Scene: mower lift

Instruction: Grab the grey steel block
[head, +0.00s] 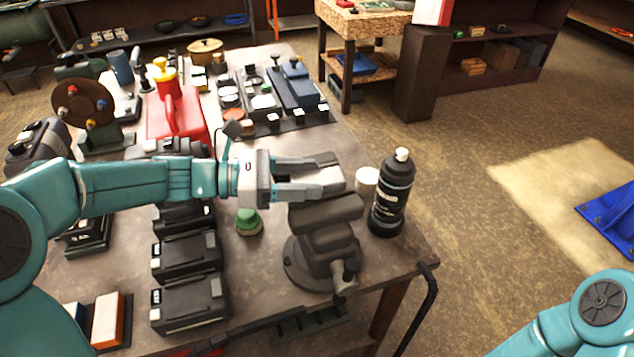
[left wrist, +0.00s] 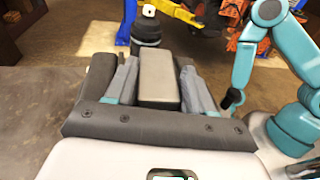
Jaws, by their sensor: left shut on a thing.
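The grey steel block (left wrist: 158,80) sits lengthwise between the two fingers of my left gripper (left wrist: 158,88) in the left wrist view. In the head view my left gripper (head: 310,178) is shut on the block (head: 322,175), mostly hidden by the fingers, just above the jaws of a dark bench vise (head: 325,222). I cannot tell whether the block touches the vise. My right arm's dark end (left wrist: 233,100) shows small in the left wrist view; its fingers are unclear.
A black spray bottle (head: 393,195) and a white cup (head: 366,181) stand just right of the vise. A green-topped knob (head: 248,221) and black battery packs (head: 190,303) lie left of it. The bench edge (head: 405,275) is close.

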